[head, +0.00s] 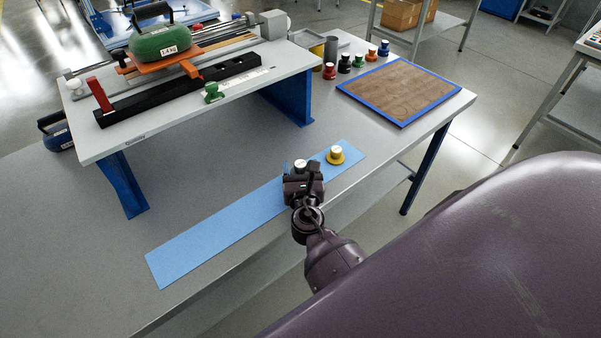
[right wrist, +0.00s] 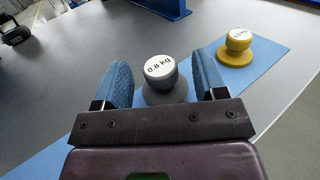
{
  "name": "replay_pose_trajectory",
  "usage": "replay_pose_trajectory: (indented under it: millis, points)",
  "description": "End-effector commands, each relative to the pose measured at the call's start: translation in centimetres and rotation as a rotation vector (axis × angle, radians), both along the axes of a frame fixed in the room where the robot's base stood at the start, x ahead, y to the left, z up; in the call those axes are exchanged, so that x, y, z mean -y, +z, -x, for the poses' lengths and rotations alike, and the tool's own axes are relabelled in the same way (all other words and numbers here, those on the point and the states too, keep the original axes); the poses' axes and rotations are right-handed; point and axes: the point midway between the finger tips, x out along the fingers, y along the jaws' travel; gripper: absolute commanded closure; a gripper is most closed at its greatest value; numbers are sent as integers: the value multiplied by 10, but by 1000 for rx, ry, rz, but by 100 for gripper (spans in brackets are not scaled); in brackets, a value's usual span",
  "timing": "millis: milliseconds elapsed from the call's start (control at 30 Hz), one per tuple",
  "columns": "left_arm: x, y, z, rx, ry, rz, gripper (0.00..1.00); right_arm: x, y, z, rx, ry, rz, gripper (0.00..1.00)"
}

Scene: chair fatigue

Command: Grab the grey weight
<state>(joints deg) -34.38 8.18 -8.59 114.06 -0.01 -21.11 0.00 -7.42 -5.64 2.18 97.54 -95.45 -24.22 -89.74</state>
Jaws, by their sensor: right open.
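The grey weight (right wrist: 161,76), with a white top marked "0.8 kg", stands upright on the blue mat (head: 200,240). In the head view only its top (head: 300,164) shows, just beyond my gripper. My right gripper (head: 302,174) is open. In the right wrist view its blue fingers (right wrist: 162,82) lie on either side of the grey weight, with visible gaps between them and its knob. My left gripper is not in view.
A yellow weight (head: 335,156) stands on the mat just right of the grey one. A raised white bench (head: 250,90) holds equipment.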

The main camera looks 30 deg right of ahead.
Motion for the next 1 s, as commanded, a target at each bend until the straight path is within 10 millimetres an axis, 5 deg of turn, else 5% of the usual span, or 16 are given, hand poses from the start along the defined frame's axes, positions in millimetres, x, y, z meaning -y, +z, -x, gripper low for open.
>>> replay_pose_trajectory:
  millis: [300,733,1000]
  points:
    - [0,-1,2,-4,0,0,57,3,0,-5,0,0,-1,35]
    - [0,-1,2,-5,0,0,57,3,0,-4,0,0,-1,99]
    - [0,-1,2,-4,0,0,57,2,2,-5,4,0,0,100]
